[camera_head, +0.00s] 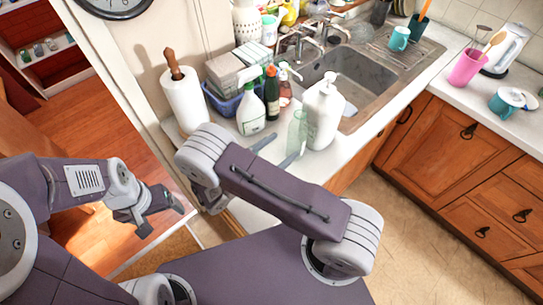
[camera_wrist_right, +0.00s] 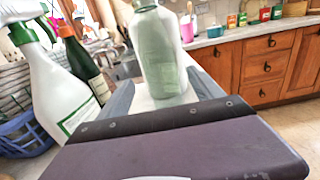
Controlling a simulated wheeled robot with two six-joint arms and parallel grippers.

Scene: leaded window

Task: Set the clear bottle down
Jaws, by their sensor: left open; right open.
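The clear bottle (camera_head: 297,132), pale green and see-through, is upright on the white counter near its front edge, left of a white pump bottle (camera_head: 323,112). In the right wrist view the clear bottle (camera_wrist_right: 162,52) stands between the fingers, its top cut off by the frame. My right gripper (camera_head: 284,146) is open at the bottle's lower part, a finger on each side; whether either finger touches it I cannot tell. My left gripper (camera_head: 163,217) is open and empty, off to the left over the floor.
A white spray bottle (camera_head: 250,110) and a dark green bottle (camera_head: 271,92) stand close left of the clear bottle, by a blue basket (camera_head: 224,104). A paper towel roll (camera_head: 184,98) stands further left. The sink (camera_head: 340,68) is behind; some counter to the right is clear.

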